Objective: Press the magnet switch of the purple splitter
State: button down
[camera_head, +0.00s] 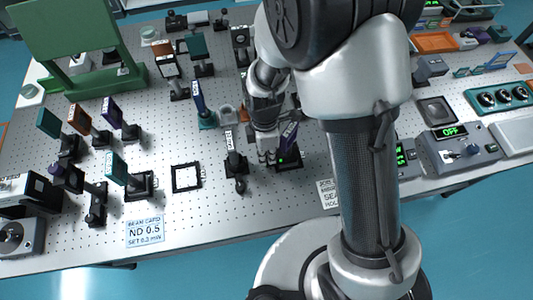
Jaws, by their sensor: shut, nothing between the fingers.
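A purple plate-shaped optic (290,134) stands on a dark base (289,162) near the front middle of the optical table, partly hidden by my arm. I take it as the purple splitter. A small green light shows on its base. My gripper (268,158) points down, shut and empty, just left of the optic and close to the base. I cannot tell whether the fingertips touch the base or its switch. Another purple optic (112,113) stands at the left on a black mount.
A black post mount (235,163) stands close left of my gripper, with a square black frame (187,177) farther left. A control box reading OFF (458,148) is on the right. Bare perforated table (215,210) lies in front.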

jog(key=shift+w+a+r, duration=0.15)
jog(key=shift+w+r, duration=0.1)
jog(key=shift+w, duration=0.45)
jog(key=shift+r+p, duration=0.2)
jog(key=shift+p, duration=0.15)
notch_tip(320, 180, up, 14)
jog(key=s+p, duration=0.2)
jog(key=p, duration=0.3)
jog(key=shift+d+f, duration=0.25)
